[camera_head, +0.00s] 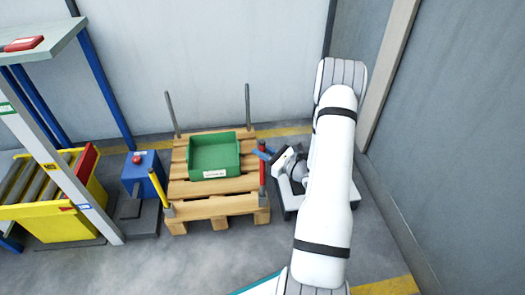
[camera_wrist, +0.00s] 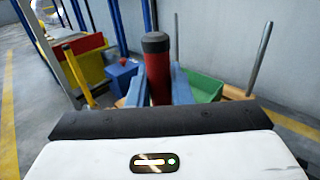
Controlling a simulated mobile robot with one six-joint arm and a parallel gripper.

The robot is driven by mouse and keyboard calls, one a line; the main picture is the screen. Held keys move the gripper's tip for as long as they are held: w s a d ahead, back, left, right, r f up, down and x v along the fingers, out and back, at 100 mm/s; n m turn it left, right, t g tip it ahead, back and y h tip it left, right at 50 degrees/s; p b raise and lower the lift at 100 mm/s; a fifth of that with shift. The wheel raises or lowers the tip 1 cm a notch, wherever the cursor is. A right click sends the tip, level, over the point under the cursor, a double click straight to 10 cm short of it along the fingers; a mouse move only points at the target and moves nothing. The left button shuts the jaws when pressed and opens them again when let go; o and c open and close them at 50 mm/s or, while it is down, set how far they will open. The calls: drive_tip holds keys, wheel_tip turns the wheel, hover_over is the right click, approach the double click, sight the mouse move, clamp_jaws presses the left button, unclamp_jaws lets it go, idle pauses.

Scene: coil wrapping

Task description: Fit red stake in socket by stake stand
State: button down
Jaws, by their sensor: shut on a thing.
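The red stake (camera_head: 262,174) is upright at the front right corner of the wooden pallet (camera_head: 215,207). My gripper (camera_head: 263,153) is shut on it near its upper part. In the wrist view the red stake (camera_wrist: 158,78), with a black top, stands between the blue fingers of my gripper (camera_wrist: 158,88). The stake's lower end is beside or in the corner socket; I cannot tell which. A low grey stand (camera_head: 291,210) is on the floor right of the pallet, mostly hidden by my arm.
A green bin (camera_head: 213,155) sits on the pallet. Grey stakes (camera_head: 172,114) (camera_head: 247,106) rise at its back corners, a yellow stake (camera_head: 160,192) at its front left. Walls close off the back and right.

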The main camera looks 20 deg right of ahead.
drive_tip(key=shift+f+b, duration=2.6)
drive_tip(key=shift+f, duration=1.1)
drive_tip(key=c, duration=1.2)
unclamp_jaws()
drive_tip(key=shift+c, duration=0.2)
drive_tip(key=p, duration=0.3)
approach(264, 167)
drive_tip(key=x, duration=0.3)
drive_tip(key=shift+w, duration=0.15)
drive_tip(key=shift+r, duration=0.15)
